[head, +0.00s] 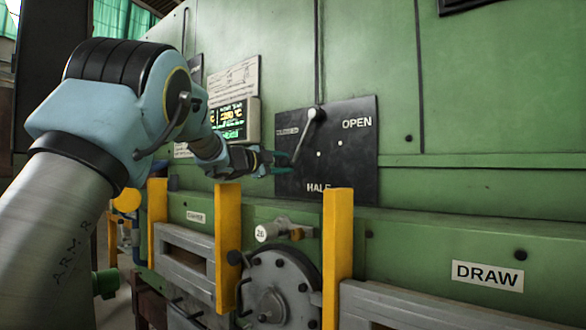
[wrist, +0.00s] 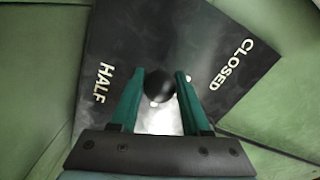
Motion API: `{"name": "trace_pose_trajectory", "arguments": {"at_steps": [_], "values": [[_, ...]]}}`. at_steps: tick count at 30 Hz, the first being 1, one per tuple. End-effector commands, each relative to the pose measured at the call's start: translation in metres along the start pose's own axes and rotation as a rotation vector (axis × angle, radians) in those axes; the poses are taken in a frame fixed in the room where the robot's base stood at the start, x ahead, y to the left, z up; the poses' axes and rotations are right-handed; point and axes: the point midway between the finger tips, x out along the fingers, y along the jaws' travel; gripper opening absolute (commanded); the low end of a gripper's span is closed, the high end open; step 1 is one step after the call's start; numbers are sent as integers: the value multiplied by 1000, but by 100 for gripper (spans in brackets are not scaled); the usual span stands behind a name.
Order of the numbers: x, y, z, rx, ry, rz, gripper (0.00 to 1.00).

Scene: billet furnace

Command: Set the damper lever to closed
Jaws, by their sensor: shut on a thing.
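The damper lever (head: 306,138) is a pale bar on a black plate (head: 350,152) marked CLOSED at left, OPEN at right and HALF at the bottom. Its upper end is at the pivot, and it slants down and left, between HALF and CLOSED. My gripper (head: 287,163) reaches in from the left at the lever's lower end. In the wrist view, the green fingers of my gripper (wrist: 163,80) are shut on the lever's round black knob (wrist: 159,86), one on each side. The knob sits between the words HALF and CLOSED there.
Yellow posts (head: 338,255) and (head: 228,240) stand in front of the green furnace wall (head: 450,90). A round grey hatch (head: 278,287) lies below the plate, with a valve tagged 26 (head: 270,232) above it. A lit display (head: 234,122) is behind my arm.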

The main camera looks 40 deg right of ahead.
Motion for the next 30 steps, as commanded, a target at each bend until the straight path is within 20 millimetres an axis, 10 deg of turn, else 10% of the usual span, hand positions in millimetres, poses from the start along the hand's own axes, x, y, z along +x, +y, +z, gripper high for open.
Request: {"name": "trace_pose_trajectory", "arguments": {"at_steps": [28,29,30], "values": [[-1,-31,20,209,-5,-4,0],[-1,-31,20,209,-5,-4,48],[-1,-31,20,209,-5,-5,52]]}}
